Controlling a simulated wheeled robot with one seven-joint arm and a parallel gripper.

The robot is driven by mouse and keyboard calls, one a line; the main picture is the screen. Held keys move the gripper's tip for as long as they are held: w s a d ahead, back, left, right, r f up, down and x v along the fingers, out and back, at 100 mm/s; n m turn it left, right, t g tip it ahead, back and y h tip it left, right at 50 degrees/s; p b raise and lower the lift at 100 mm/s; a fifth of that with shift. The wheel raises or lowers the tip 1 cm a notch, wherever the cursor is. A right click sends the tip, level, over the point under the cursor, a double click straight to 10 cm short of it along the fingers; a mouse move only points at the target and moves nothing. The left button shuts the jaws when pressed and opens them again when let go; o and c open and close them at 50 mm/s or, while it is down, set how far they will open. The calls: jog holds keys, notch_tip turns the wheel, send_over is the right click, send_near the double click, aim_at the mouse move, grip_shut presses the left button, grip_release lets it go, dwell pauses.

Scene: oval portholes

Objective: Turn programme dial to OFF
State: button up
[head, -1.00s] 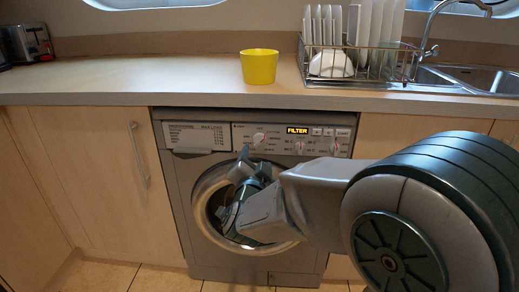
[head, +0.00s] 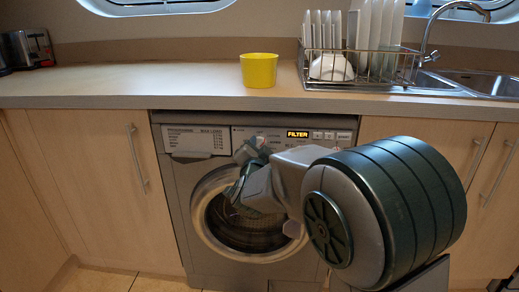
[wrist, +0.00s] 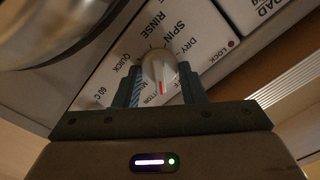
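The programme dial (wrist: 160,70) is a round pale knob with a red mark on the washing machine's panel. In the wrist view the red mark points down, towards the lettering partly hidden at COTTON. My gripper (wrist: 160,82) has one dark finger on each side of the dial, with the fingers apart. I cannot tell whether they touch it. SPIN, RINSE, QUICK and DRY are printed around the dial; I cannot make out OFF. In the head view my gripper (head: 250,150) is at the panel's upper middle and hides the dial.
The washing machine (head: 180,200) stands under the counter (head: 150,85), its round door (head: 210,225) below my gripper. A yellow pot (head: 259,70) and a dish rack (head: 310,75) stand on the counter above.

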jog(key=shift+c, duration=0.9)
jog(key=shift+n+p, duration=0.3)
jog(key=n+p, duration=0.2)
jog(key=n, duration=0.1)
jog(key=shift+r+p, duration=0.15)
jog(key=shift+p, duration=0.2)
jog(key=shift+n+p, duration=1.35)
jog(key=shift+n, duration=1.05)
jog(key=o, duration=1)
jog(key=shift+a, duration=0.1)
jog(key=shift+s, duration=0.1)
